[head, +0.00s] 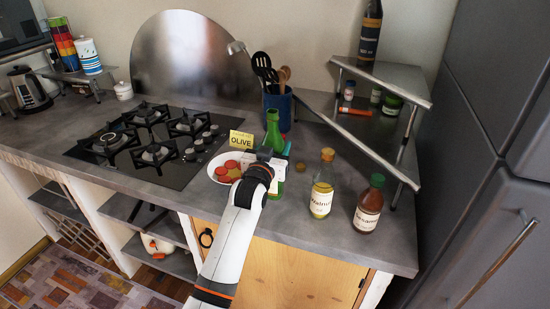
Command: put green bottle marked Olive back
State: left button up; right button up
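The green bottle (273,130) stands upright near the front of the counter, right of a plate. Its neck shows above my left gripper (275,164), and a bit of green shows below it. My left gripper is at the bottle's middle and hides much of its body and label. Whether its fingers are closed on the glass or only around it cannot be told. A yellow sign reading OLIVE (242,141) stands behind the plate, just left of the bottle. My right gripper is not in view.
A white plate with red slices (218,163) lies left of the gripper. A Walnut bottle (322,185) and a dark red bottle (369,204) stand to the right. A utensil crock (278,107) stands behind. A corner shelf (375,147) and hob (150,140) flank the area.

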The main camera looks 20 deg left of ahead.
pick_arm(q)
notch_tip(320, 180, down, 3)
jog(key=shift+r, duration=0.1)
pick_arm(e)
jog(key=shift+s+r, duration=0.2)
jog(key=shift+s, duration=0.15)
pick_arm(q)
jog(key=o, duration=1.5)
jog(key=shift+s+f, duration=0.1)
jog(key=shift+f, duration=0.2)
jog(key=shift+c, duration=0.2)
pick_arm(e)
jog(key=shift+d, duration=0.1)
pick_arm(q)
jog(key=shift+r, duration=0.15)
jog(key=s+b, duration=0.1)
jog(key=s, duration=1.1)
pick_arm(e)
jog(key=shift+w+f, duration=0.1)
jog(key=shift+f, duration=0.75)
